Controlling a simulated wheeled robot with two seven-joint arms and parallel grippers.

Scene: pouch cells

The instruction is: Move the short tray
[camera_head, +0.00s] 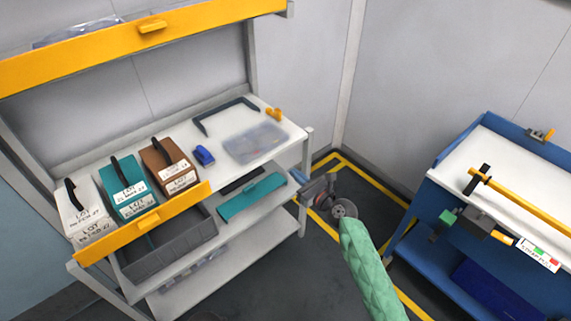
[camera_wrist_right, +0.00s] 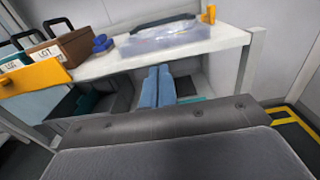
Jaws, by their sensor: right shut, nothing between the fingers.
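I cannot tell for certain which one is the short tray. My right gripper (camera_head: 300,180) is at the right end of the rack, just right of the teal piece. In the right wrist view its two blue fingers (camera_wrist_right: 158,70) are together and empty, pointing under the top shelf. Part of the teal piece is hidden behind them. My left gripper is not in view.
The rack's top shelf (camera_head: 215,185) holds white, teal and brown lot boxes (camera_head: 170,165), a blue item (camera_head: 204,155) and a clear case (camera_head: 255,142). A rack post (camera_head: 305,180) stands by my right gripper. A blue workbench (camera_head: 440,190) is on the right.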

